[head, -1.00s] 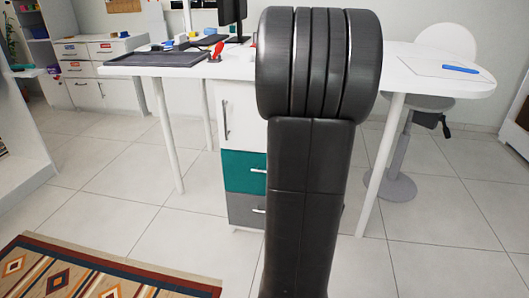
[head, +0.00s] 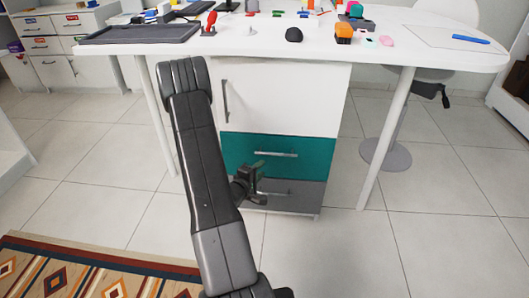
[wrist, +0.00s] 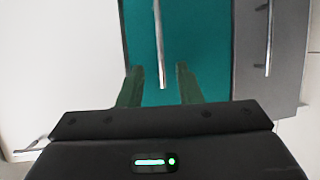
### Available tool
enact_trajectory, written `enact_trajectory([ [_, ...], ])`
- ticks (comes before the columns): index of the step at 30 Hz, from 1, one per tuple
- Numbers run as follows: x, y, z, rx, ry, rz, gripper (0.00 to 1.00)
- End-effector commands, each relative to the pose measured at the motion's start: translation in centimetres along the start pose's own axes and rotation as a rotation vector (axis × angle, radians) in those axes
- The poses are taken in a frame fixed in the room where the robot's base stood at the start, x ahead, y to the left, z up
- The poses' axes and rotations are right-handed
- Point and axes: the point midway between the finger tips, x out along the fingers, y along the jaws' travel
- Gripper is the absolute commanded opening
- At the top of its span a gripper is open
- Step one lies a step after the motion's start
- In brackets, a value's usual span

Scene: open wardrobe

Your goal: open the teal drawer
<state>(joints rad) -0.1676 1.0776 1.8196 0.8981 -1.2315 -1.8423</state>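The teal drawer (head: 315,150) is the middle front of a white cabinet under the desk and looks shut, flush with the fronts around it. Its silver bar handle (head: 276,154) runs level across it. My gripper (head: 260,172) is in front of the drawer's lower left part, near the grey drawer below. In the wrist view the teal front (wrist: 206,45) appears turned on its side. My gripper's fingers (wrist: 158,84) are open there, with one end of the handle (wrist: 160,50) appearing between them. I cannot tell the gap in depth; no grip shows.
A grey drawer (head: 305,196) with its own handle is below, and a white door (head: 285,95) is above. The white desk (head: 410,52) overhangs with small objects on it; its legs stand either side. A patterned rug (head: 90,272) lies at the front left.

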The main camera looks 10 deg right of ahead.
Motion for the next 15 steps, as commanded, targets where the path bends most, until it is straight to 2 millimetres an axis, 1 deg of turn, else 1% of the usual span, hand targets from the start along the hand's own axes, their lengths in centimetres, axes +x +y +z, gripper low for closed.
enact_trajectory([
  [5, 2.3, -0.1, 0.1, 0.002, -0.004, 0.003, 0.32],
  [15, 9.5, -0.2, 0.1, 0.004, -0.003, 0.002, 0.32],
])
